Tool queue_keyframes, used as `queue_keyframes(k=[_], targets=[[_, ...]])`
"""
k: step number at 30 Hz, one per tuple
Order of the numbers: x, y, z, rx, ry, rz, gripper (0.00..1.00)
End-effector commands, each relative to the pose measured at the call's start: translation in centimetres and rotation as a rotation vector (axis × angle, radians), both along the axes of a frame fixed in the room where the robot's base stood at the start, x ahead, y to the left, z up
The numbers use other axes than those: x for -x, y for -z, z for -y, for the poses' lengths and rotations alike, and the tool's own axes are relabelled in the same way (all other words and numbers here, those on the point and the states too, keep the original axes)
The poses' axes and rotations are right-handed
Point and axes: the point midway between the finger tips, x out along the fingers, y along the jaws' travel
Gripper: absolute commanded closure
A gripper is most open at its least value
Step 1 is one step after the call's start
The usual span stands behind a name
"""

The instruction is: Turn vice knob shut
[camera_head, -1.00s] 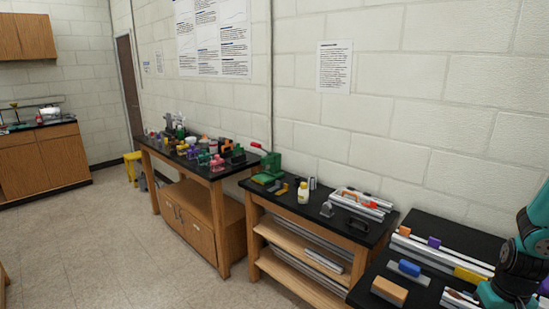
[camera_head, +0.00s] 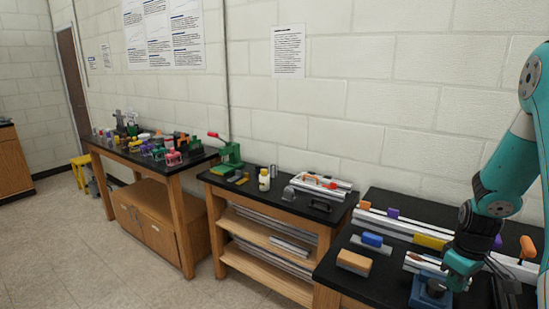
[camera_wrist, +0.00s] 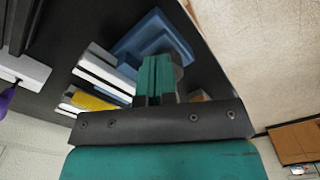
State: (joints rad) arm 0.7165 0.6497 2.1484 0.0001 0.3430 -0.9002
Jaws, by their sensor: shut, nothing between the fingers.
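A blue vice (camera_head: 430,292) sits near the front edge of the black bench top at the lower right of the head view. It also shows in the wrist view (camera_wrist: 152,35) beyond the fingers. My gripper (camera_head: 455,282) points down close beside the vice. In the wrist view its teal fingers (camera_wrist: 155,62) are together, with nothing between them. A dark grey rounded part (camera_wrist: 178,66) shows partly behind the fingers; I cannot tell for sure whether it is the vice's knob or whether the fingers touch it.
Extrusion bars with a yellow block (camera_head: 430,241) lie behind the vice. A blue block (camera_head: 372,240) and an orange-brown block (camera_head: 354,262) are left of it. An orange knob-like piece (camera_head: 527,247) stands to the right. The floor (camera_head: 75,255) at left is open.

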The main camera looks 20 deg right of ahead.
Motion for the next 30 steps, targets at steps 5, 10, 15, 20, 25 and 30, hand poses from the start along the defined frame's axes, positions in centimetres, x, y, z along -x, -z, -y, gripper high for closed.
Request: queue_keyframes(k=[5, 10, 15, 20, 25, 30], targets=[[0.0, 2.5, 0.0, -0.001, 0.000, -0.001, 1.00], [0.0, 3.1, -0.1, -0.002, 0.001, -0.003, 1.00], [0.1, 3.3, -0.2, -0.003, 0.001, -0.006, 1.00], [0.1, 3.4, -0.2, -0.003, 0.002, -0.007, 1.00], [0.0, 3.5, -0.3, -0.004, 0.001, -0.007, 1.00], [-0.2, 3.5, -0.3, -0.004, 0.000, -0.005, 1.00]])
